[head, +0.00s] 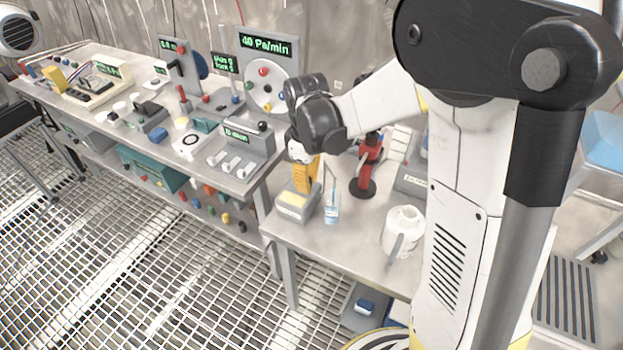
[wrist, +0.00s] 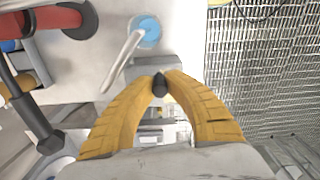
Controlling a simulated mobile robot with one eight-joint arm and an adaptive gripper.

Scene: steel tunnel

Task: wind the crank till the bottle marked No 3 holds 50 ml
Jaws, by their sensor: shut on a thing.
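My gripper (head: 306,178) reaches down at the table's left edge, with its yellow fingers over a small grey box (head: 292,207). In the wrist view the fingertips (wrist: 160,80) are shut on a small black knob (wrist: 160,87), which looks like the crank's handle; the rest of the crank is mostly hidden. A small clear bottle (head: 331,210) with light blue liquid stands just right of the box. In the wrist view the bottle (wrist: 146,29) shows from above as a blue round, with a pale tube (wrist: 124,60) beside it. I cannot read its mark or level.
A red stand with a black base (head: 363,188) is behind the bottle, and a white jar (head: 403,230) is to its right. A longer bench (head: 222,177) with several devices and green displays runs to the left. The grating floor (head: 150,260) in front is clear.

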